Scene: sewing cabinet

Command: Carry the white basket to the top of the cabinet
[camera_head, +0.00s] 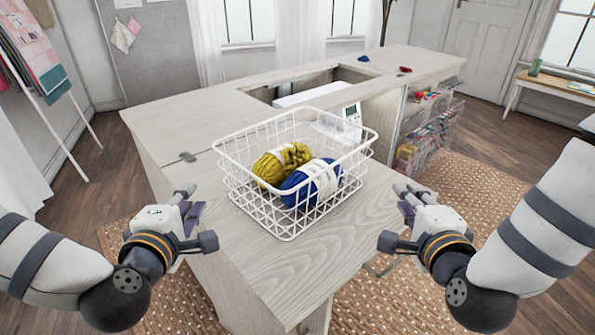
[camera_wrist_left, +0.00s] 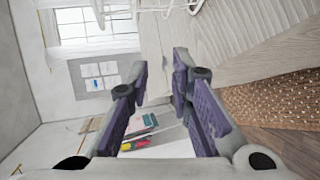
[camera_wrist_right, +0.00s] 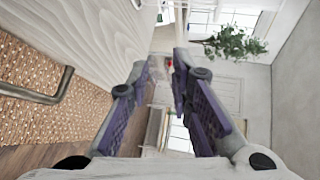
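The white wire basket (camera_head: 285,222) sits upright on the near part of the pale wood cabinet top (camera_head: 300,270). It holds a yellow yarn ball (camera_head: 270,167) and a blue yarn ball (camera_head: 312,183). My left gripper (camera_head: 190,203) is left of the basket, apart from it. Its fingers stand apart with nothing between them in the left wrist view (camera_wrist_left: 161,65). My right gripper (camera_head: 405,196) is to the right of the basket, also apart from it. Its fingers are parted and empty in the right wrist view (camera_wrist_right: 163,65).
A sewing machine (camera_head: 350,122) with a small display is behind the basket, by the recess in the cabinet top. Shelves with clear bins (camera_head: 425,140) are at the right end. A red item (camera_head: 405,69) and a blue item (camera_head: 363,58) lie on the far top.

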